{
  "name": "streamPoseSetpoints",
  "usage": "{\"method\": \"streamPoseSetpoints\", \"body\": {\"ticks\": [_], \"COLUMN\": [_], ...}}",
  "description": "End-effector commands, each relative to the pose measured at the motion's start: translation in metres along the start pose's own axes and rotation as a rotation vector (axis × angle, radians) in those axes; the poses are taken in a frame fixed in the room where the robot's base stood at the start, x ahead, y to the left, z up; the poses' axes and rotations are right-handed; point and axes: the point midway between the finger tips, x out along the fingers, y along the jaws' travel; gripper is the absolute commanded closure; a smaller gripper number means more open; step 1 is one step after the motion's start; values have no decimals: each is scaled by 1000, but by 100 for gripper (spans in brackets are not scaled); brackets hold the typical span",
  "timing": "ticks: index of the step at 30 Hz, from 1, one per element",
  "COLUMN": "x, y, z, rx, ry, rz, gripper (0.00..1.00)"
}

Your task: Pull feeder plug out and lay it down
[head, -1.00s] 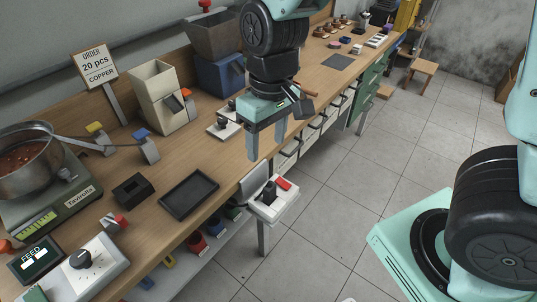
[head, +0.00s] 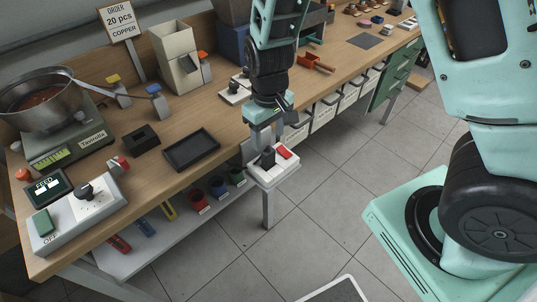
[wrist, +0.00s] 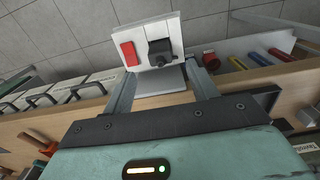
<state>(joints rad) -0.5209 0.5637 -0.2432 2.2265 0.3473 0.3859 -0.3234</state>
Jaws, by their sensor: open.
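The black feeder plug (head: 267,157) sits in a white socket box (head: 262,178) with a red switch (head: 284,152), at the bench's front edge. In the wrist view the plug (wrist: 160,51) is upright in the box's white face (wrist: 148,30), right of the red switch (wrist: 129,53). My gripper (head: 264,142) is open and empty, just above the box. In the wrist view its two grey fingers (wrist: 160,70) point toward the box, and the plug appears beyond the tips, between their lines. I cannot tell the exact gap. The plug's prongs are hidden.
An empty dark tray (head: 192,150) and a black block (head: 141,139) lie on the bench left of the socket box. A feed control box (head: 92,215) stands at the near left.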

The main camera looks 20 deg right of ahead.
Motion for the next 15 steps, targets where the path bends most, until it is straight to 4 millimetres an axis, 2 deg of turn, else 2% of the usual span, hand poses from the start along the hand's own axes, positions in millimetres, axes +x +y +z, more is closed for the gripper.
{"method": "streamPoseSetpoints", "body": {"ticks": [1,6,15], "x": [12,44,80], "y": [0,0,0], "z": [1,1,0], "rx": [2,1,1], "ry": [-4,-5,-2], "rz": [0,0,-1], "gripper": [42,42,42]}}
